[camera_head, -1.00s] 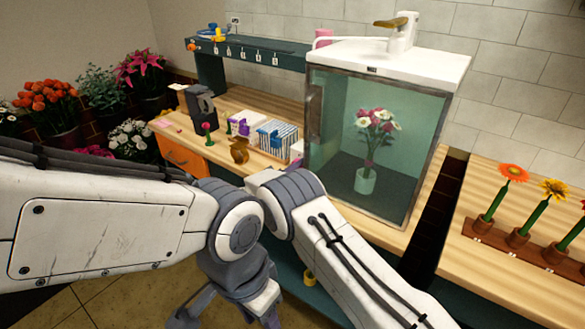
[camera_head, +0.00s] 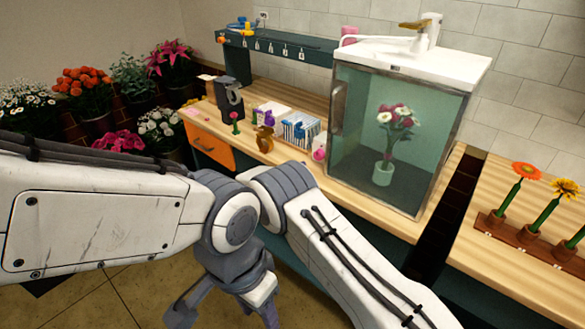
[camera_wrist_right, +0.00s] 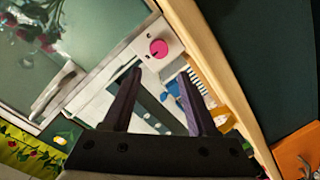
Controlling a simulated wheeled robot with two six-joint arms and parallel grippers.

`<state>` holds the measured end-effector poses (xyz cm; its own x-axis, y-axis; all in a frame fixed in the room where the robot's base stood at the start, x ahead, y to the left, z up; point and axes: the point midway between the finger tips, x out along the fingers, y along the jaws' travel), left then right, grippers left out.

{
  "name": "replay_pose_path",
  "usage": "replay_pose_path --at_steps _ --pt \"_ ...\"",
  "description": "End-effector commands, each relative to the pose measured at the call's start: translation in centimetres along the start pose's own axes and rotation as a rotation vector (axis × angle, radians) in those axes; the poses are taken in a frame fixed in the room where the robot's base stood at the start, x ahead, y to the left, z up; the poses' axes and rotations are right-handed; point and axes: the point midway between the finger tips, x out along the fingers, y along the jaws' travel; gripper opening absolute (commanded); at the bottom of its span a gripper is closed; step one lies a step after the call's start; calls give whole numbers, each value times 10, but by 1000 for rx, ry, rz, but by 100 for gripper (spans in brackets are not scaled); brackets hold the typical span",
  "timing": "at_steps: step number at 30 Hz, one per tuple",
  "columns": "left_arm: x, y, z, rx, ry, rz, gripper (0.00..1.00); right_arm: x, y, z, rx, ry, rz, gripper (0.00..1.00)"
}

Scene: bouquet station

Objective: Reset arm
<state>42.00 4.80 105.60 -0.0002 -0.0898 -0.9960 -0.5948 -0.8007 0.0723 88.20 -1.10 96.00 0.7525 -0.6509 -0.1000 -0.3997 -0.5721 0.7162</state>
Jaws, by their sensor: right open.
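My left arm (camera_head: 90,215) comes in from the left and my right arm (camera_head: 350,265) from the lower right; both bent joints meet in the middle of the head view. A grey gripper part (camera_head: 182,312) hangs below them, partly cut off, and I cannot tell its opening. In the right wrist view my right gripper (camera_wrist_right: 159,75) is open, with two dark fingers apart and nothing held between them. Behind it are a pink round thing (camera_wrist_right: 158,48) and a blue-white rack (camera_wrist_right: 198,84).
A glass cabinet (camera_head: 350,150) with a vase of flowers (camera_head: 383,172) stands on the wooden counter. A rack of single flowers (camera_head: 525,237) is at right. Potted flowers (camera_head: 85,85) stand at back left. Floor shows at lower left.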

Motion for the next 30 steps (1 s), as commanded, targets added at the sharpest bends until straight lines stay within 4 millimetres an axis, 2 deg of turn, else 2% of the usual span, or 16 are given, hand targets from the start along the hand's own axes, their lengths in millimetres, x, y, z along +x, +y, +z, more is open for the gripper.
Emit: replay_pose_path --at_steps 8,11,16,18,20,23,25,30 --pt "0 0 0 0 0 0 50 4 3 1 3 -3 1 58" --pt "0 0 0 0 0 0 50 12 8 -8 32 17 -33 58" --pt "0 0 0 0 0 0 50 40 34 -45 171 93 -251 58" --pt "0 0 0 0 0 0 50 46 50 -52 230 102 -390 58" --pt "0 0 0 0 0 0 50 45 63 -51 268 85 -511 58" --pt "0 0 0 0 0 0 50 33 88 -32 304 12 -690 58" --pt "0 0 0 0 0 0 50 17 108 -7 313 -74 -800 58" --pt "0 0 0 0 0 0 50 -36 162 80 291 -359 -974 58"
